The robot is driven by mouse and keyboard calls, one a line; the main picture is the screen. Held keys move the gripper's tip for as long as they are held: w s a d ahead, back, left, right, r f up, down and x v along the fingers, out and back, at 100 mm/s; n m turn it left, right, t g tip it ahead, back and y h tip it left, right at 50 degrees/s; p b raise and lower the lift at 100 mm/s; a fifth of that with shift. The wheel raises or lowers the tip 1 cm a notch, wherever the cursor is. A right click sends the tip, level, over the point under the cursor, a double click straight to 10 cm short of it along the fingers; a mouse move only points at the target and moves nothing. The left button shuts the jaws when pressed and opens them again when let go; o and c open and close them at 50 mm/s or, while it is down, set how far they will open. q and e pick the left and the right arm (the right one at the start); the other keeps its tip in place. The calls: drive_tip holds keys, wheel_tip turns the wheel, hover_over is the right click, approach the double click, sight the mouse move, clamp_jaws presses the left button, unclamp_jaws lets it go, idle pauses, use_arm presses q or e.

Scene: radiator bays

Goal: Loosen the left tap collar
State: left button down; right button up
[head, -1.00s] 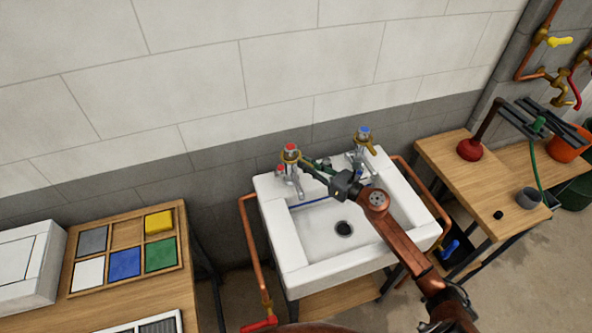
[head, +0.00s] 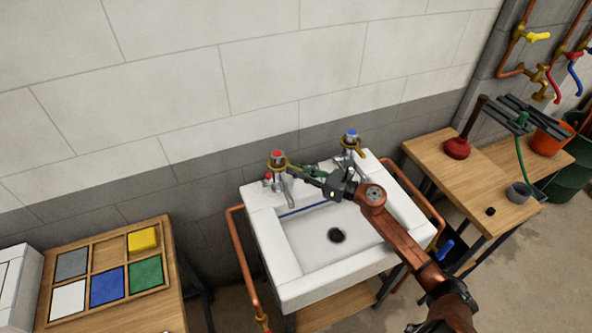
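The left tap (head: 277,156) has a red top and a brass collar (head: 279,165) around its neck; it stands at the back left of the white sink (head: 297,247). My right gripper (head: 304,176) reaches in from the right over the basin, its dark fingers pointing left at the left tap. The finger gap is too small to read. My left gripper is out of view.
The right tap (head: 351,141), blue-topped, stands at the back right of the sink. A bench (head: 168,287) with a tray of coloured squares is at the left.

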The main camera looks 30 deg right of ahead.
drive_tip(key=o, duration=0.4)
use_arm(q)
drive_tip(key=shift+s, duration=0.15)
use_arm(e)
drive_tip(key=shift+s, duration=0.1)
drive_tip(key=v, duration=1.2)
drive_tip(key=shift+f, duration=0.1)
